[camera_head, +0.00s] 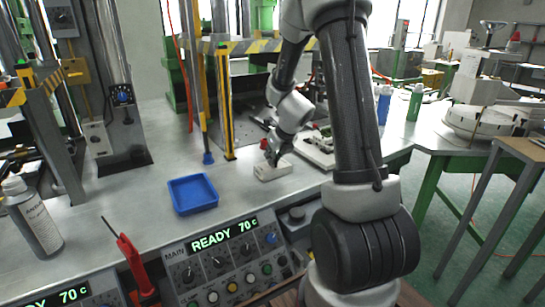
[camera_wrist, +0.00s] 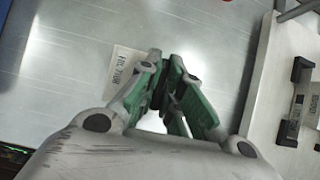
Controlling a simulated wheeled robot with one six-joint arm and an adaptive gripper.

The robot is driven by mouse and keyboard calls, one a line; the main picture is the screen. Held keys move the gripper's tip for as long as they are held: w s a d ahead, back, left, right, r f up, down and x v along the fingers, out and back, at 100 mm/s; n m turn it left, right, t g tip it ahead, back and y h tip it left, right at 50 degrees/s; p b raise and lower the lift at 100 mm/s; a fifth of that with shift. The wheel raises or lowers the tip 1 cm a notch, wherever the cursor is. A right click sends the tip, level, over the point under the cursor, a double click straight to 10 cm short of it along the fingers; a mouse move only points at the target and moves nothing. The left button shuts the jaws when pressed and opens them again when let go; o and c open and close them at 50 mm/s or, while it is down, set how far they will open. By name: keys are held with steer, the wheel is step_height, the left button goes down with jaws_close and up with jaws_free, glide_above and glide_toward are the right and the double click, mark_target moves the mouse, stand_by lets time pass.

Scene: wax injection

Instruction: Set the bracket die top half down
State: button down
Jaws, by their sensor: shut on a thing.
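In the head view, a pale block (camera_head: 272,172), which looks like the bracket die top half, is at the bench top below my gripper (camera_head: 273,157). Its underside is too small to see, so I cannot tell whether it rests fully on the bench. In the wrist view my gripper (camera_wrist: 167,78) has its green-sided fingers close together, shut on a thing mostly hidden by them. A pale flat piece with dark lettering (camera_wrist: 118,70) shows just left of the fingers; I cannot tell if it is part of the die or a label.
A blue tray (camera_head: 193,194) stands left on the bench. A pale plate (camera_head: 318,150) lies right of my gripper; a plate with black fittings (camera_wrist: 270,115) shows in the wrist view. A press post (camera_head: 224,105) rises behind. The control panel (camera_head: 225,262) lines the front.

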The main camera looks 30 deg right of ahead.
steer(key=c, duration=1.6)
jaws_free()
steer(key=shift+f, duration=0.1)
